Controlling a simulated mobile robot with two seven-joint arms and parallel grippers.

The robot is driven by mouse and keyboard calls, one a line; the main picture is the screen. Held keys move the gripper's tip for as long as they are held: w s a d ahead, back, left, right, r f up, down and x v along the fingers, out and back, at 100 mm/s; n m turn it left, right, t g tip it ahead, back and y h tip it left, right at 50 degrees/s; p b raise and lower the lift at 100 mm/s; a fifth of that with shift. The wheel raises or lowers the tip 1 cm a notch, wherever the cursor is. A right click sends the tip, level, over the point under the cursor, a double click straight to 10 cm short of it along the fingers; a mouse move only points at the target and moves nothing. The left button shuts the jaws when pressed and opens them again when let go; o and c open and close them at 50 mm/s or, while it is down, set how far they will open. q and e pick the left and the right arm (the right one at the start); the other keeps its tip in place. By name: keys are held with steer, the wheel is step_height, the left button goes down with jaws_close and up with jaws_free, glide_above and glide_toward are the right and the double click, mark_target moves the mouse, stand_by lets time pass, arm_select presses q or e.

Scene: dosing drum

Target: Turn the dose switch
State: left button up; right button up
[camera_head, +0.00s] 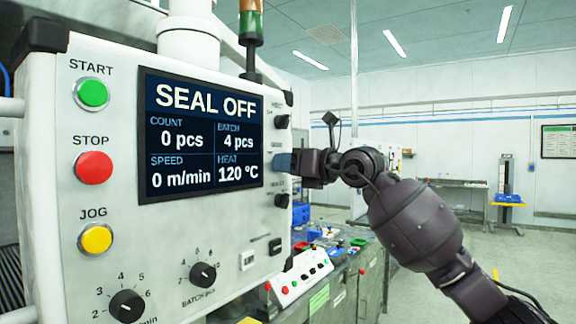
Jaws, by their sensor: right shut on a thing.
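The white control panel (225,240) fills the left of the head view. Along its right edge runs a column of small black switches, with one above (282,121) and one below (282,200) my right gripper. My right gripper (284,161) comes in from the right and is shut on the switch between these two, level with the lower half of the screen. I take this as the dose switch; its label is too small to read surely. The fingers hide the switch, so its setting cannot be told. My left gripper is not in view.
The panel's screen (203,137) reads SEAL OFF, 4 pcs batch, 120 °C. Green START (92,94), red STOP (94,167) and yellow JOG (96,239) buttons line the left. Two numbered dials (127,306) (203,274) sit below. A small button box (300,277) stands behind.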

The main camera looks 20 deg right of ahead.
steer(key=shift+m, duration=1.9)
steer(key=o, duration=0.9)
steer(key=b+v, duration=0.1)
steer(key=v, duration=0.9)
steer(key=shift+s+d, duration=0.25)
steer(key=shift+s, duration=0.1)
